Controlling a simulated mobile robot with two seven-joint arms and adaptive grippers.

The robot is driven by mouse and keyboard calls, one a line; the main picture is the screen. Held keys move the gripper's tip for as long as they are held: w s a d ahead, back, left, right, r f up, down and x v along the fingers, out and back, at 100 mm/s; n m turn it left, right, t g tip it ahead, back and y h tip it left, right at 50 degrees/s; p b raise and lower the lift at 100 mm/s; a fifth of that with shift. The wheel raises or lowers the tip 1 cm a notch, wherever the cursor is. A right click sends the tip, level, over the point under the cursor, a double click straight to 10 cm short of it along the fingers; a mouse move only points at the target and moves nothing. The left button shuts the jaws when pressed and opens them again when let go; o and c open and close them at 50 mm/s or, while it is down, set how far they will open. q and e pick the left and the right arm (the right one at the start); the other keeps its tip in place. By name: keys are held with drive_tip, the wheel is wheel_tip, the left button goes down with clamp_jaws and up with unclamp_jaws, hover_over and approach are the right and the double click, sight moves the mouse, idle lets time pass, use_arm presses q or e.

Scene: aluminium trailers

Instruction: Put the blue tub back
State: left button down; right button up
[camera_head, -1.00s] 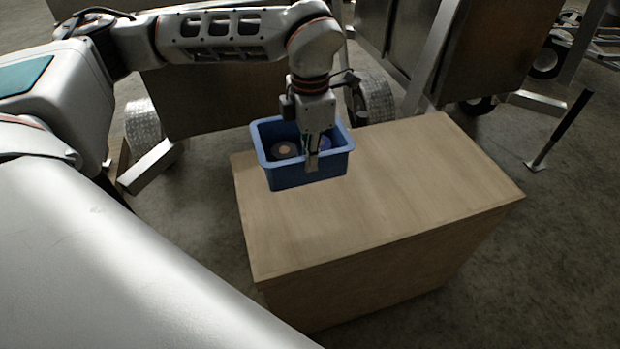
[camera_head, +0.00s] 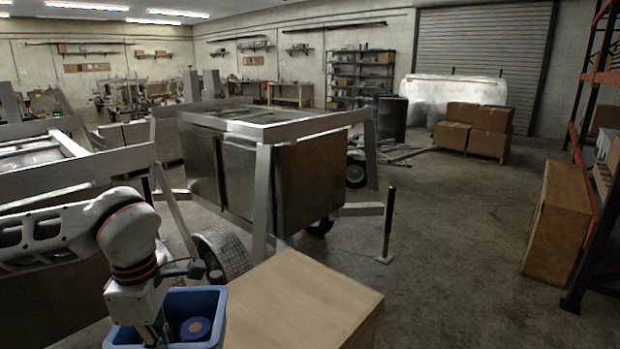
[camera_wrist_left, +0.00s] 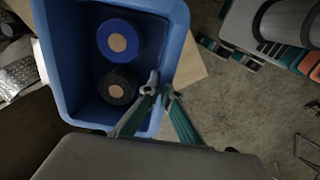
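The blue tub (camera_head: 219,301) is at the bottom left of the head view, by the wooden box. It also shows in the left wrist view (camera_wrist_left: 65,100). It holds a blue roll (camera_head: 195,328) and a dark roll (camera_wrist_left: 118,87), both with tan centres. My left gripper (camera_wrist_left: 160,92) has its fingers on either side of one tub wall, shut on that wall near the rim. In the head view its fingertips are partly hidden. I cannot tell whether the tub's base touches the box. My right gripper is not in view.
The wooden box (camera_head: 305,305) has a bare top right of the tub. Aluminium trailers (camera_head: 290,180) stand behind it, with a black-handled post (camera_head: 387,225). Orange racking (camera_head: 597,170) and a wooden cabinet (camera_head: 557,222) stand right. Cardboard boxes (camera_head: 475,128) sit farther back. Open floor lies between.

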use_arm(q)
drive_tip(key=m, duration=0.3)
drive_tip(key=shift+d+f+m, duration=0.2)
drive_tip(key=shift+f+m, duration=0.1)
drive_tip(key=shift+m, duration=0.1)
drive_tip(key=m, duration=0.2)
drive_tip(key=f+m, duration=0.1)
drive_tip(key=m, duration=0.2)
drive_tip(key=shift+d, duration=0.2)
drive_tip(key=m, duration=0.2)
drive_tip(key=f+m, duration=0.1)
drive_tip(key=m, duration=0.2)
drive_tip(key=shift+d+m, duration=0.2)
drive_tip(key=shift+m, duration=0.1)
drive_tip(key=m, duration=0.2)
drive_tip(key=f+m, duration=0.1)
drive_tip(key=m, duration=0.2)
drive_tip(key=shift+d, duration=0.2)
